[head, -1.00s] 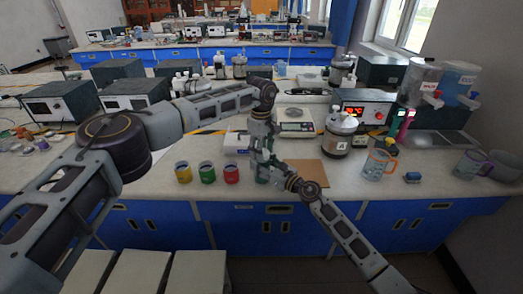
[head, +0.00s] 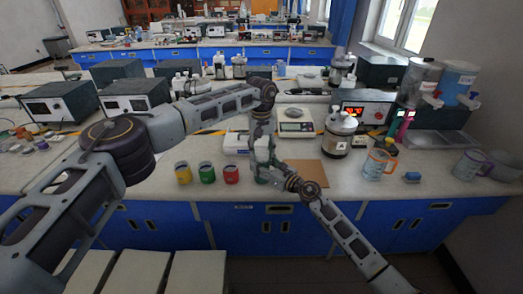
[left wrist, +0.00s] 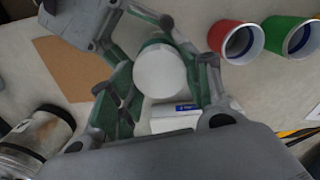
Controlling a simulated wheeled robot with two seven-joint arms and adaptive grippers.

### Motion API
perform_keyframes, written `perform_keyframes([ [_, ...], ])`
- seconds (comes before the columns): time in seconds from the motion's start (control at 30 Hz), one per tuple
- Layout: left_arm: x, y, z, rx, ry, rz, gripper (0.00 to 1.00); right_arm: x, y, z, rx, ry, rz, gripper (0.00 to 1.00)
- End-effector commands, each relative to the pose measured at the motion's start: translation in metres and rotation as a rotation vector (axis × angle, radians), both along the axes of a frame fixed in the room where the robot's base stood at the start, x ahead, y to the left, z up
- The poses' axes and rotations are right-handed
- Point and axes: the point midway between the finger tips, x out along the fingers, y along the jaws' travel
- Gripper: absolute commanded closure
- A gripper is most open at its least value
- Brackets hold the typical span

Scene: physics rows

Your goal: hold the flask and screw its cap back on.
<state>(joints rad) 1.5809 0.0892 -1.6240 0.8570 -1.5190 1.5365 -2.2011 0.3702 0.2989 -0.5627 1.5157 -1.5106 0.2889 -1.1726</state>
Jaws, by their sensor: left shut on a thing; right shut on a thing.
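The white round cap (left wrist: 160,72) shows from above in the left wrist view, between the green fingers of my left gripper (left wrist: 161,90). The left gripper (head: 262,150) points down in the head view and is shut on the cap. My right gripper (head: 267,173) comes in from the lower right, just below the left one, and is shut on the flask. The flask is almost wholly hidden, by the grippers in the head view and under the cap in the left wrist view. I cannot tell how far the cap sits on the neck.
Yellow (head: 183,173), green (head: 207,172) and red (head: 231,174) cups stand left of the grippers. A brown board (head: 309,173) lies to the right, with a lidded metal jar (head: 338,135) and a handled beaker (head: 376,165) beyond. A white box (head: 235,143) and a scale (head: 296,123) stand behind.

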Motion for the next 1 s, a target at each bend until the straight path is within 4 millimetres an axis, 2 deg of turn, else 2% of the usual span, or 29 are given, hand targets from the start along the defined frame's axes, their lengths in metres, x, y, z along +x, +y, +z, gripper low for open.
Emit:
perform_keyframes([
  [0.6, 0.0007, -0.0004, 0.0005, 0.001, -0.001, -0.491, 0.64, -0.0001, -0.0003, -0.001, -0.001, 0.001, 0.0, 1.0],
  [1.0, 0.0009, -0.0003, 0.0005, 0.0, -0.002, -0.554, 0.64, -0.0002, -0.0002, -0.0011, -0.001, 0.001, 0.0, 1.0],
])
